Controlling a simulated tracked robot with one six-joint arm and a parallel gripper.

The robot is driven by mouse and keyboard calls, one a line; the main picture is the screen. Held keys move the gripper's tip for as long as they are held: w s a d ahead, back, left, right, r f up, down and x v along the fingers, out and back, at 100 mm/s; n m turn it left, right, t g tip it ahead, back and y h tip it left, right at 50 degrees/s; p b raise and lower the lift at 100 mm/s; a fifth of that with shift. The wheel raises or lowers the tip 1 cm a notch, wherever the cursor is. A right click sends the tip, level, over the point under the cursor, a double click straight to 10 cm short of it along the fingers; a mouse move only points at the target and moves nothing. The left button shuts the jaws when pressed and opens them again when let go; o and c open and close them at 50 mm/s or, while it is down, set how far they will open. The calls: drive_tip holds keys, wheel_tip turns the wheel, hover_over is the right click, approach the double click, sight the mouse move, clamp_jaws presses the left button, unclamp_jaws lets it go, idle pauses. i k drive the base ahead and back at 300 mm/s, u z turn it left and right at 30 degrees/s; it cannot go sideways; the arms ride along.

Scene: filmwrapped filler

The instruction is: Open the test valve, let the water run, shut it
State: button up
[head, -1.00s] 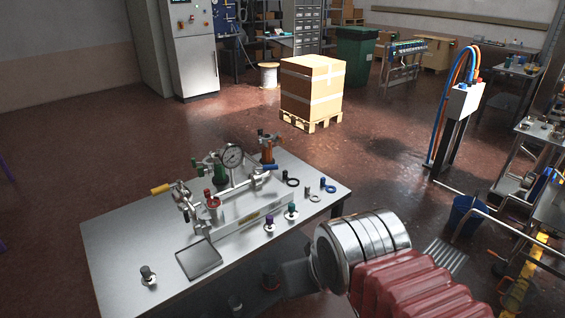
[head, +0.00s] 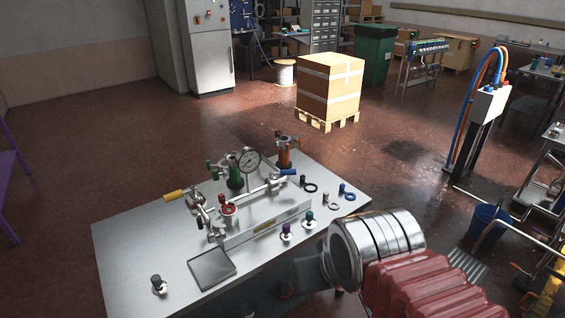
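A pipe rig with valves stands on a metal-topped table (head: 130,262) in the head view. A yellow-handled lever (head: 174,194) sticks out at its left end, and a blue-handled lever (head: 288,172) is at its right end. A round pressure gauge (head: 249,160) stands upright between them. A red-topped fitting (head: 226,203) is at the front left of the rig. I cannot tell which of these is the test valve, and no running water shows. My arm reaches in from the lower right, apart from the levers. My gripper's fingers do not show.
A shallow grey tray (head: 212,269) and a dark-knobbed fitting (head: 158,285) are at the table's front. Rings and small coloured fittings lie at its right side. A carton (head: 328,88) on a pallet stands behind. Open floor lies left of the table.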

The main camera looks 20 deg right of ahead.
sight(271, 174)
drive_tip(key=i, duration=1.4)
drive_tip(key=z, duration=0.05)
